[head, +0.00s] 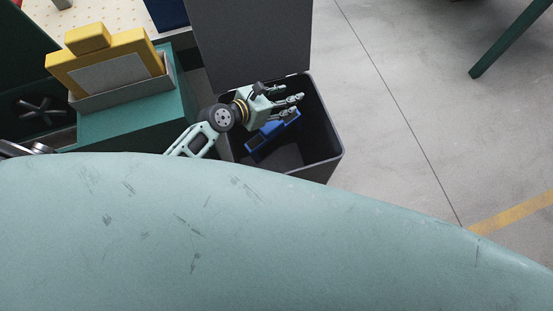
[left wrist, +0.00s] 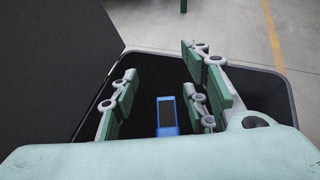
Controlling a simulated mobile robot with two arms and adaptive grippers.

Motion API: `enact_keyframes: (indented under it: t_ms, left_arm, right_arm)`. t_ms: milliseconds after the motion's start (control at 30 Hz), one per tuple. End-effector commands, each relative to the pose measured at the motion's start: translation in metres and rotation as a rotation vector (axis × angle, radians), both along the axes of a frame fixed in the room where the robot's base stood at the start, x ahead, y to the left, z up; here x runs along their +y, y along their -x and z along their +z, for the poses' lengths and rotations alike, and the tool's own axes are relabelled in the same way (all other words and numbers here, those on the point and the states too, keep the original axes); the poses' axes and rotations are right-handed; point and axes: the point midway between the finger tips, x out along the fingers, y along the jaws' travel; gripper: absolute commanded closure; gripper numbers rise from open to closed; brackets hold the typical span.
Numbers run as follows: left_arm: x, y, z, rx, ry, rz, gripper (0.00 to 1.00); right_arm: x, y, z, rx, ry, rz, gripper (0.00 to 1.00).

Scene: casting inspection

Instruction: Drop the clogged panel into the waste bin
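The waste bin (head: 329,150) is a dark grey box with its lid (head: 250,45) standing up at the back. My left gripper (head: 289,103) is over the bin's mouth in the head view. In the left wrist view its fingers (left wrist: 160,92) are spread apart with nothing between their pads. A blue-framed panel with a dark face (head: 272,135) is inside the bin's opening, below the fingers. It also shows in the left wrist view (left wrist: 167,115), small and apart from the fingers. I cannot tell whether it rests on the bin's floor. My right gripper is not seen.
A yellow-framed panel with a grey face (head: 108,72) stands in a grey holder on a green block (head: 140,125), left of the bin. A green bar (head: 507,40) is at the upper right. The concrete floor (head: 400,120) right of the bin is clear.

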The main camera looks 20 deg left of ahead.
Motion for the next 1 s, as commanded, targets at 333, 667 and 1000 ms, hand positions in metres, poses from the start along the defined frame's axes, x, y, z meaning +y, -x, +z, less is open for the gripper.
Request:
enact_keyframes:
  t_ms: [333,667,1000]
  left_arm:
    - [0.0,0.001,-0.002,0.003,-0.001,0.0,0.48]
    - [0.021,0.031,0.015,0.003,-0.003,0.0,0.48]
    - [0.055,0.079,0.043,0.004,-0.002,-0.001,0.48]
  right_arm:
    - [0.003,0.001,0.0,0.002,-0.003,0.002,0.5]
    - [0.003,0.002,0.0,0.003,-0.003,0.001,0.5]
    - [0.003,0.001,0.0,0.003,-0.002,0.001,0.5]
